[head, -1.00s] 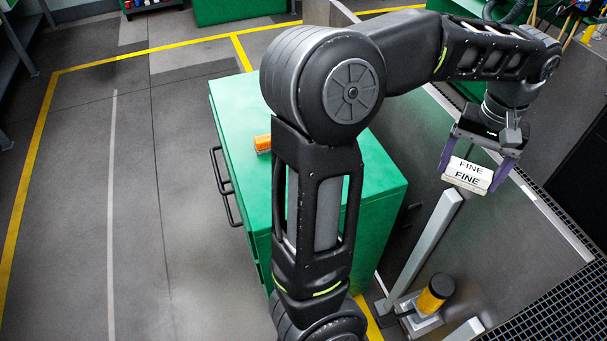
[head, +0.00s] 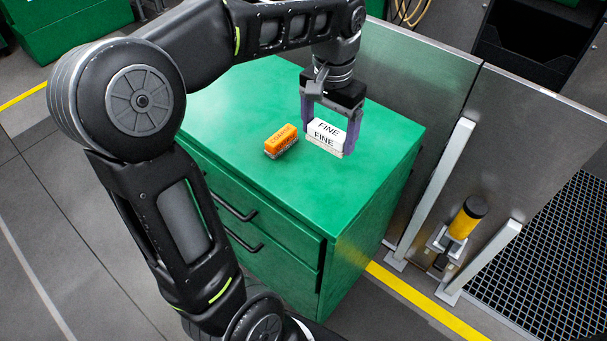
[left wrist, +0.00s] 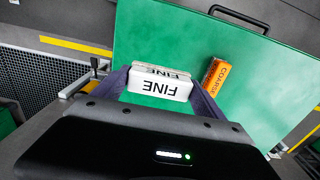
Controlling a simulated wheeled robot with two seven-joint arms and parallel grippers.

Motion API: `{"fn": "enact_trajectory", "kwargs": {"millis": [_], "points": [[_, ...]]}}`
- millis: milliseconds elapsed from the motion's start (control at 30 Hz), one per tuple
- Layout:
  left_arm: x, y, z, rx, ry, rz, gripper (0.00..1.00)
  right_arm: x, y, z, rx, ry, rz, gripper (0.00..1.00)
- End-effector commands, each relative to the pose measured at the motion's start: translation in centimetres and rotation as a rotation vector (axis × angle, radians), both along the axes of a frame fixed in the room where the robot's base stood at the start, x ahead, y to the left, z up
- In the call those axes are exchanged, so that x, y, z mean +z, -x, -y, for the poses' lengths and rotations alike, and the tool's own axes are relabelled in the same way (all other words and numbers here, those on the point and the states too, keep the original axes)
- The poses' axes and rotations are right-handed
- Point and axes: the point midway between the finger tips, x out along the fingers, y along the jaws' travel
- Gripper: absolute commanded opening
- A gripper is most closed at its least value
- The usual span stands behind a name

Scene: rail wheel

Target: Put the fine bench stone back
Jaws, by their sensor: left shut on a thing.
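The fine bench stone (head: 326,136) is a white block marked FINE on its faces. My left gripper (head: 330,132) is shut on it, one purple finger at each end, over the top of the green cabinet (head: 240,100). I cannot tell whether the stone touches the top. In the left wrist view the fine stone (left wrist: 160,84) sits between the fingers. An orange stone (head: 281,139), marked COARSE in the left wrist view (left wrist: 216,76), lies on the cabinet top to the left of the fine stone, apart from it. My right gripper is not in view.
The cabinet has drawers with black handles (head: 235,208) on its front. Grey metal panels (head: 540,130) and posts stand to its right, with a yellow cylinder (head: 465,220) and a dark floor grating (head: 560,260). The right part of the cabinet top is clear.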

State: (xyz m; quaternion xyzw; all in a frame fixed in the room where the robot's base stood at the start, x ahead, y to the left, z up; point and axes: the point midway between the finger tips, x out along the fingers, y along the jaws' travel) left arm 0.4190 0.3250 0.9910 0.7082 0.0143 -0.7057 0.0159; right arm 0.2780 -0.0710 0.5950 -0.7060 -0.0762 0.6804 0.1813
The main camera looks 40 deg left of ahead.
Motion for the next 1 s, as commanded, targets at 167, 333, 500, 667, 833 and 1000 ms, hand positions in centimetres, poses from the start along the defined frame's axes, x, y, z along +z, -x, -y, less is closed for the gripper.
{"fn": "enact_trajectory", "kwargs": {"millis": [167,333,500,667,833,1000], "points": [[0.0,0.0,0.0,-0.025,0.0,0.001,0.3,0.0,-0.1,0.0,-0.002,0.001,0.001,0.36],[0.0,0.0,0.0,-0.023,0.0,0.001,0.3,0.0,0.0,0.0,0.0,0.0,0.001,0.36],[-1.1,0.0,0.0,-0.023,0.0,-0.002,0.3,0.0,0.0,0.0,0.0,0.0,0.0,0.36],[-4.0,0.1,0.0,-0.024,0.0,-0.005,0.3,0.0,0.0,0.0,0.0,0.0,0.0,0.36],[-6.1,0.0,0.0,-0.022,0.0,-0.001,0.3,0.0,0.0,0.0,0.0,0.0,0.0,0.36],[-6.3,-0.1,0.0,-0.022,0.0,0.002,0.3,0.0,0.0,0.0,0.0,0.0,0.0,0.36]]}}
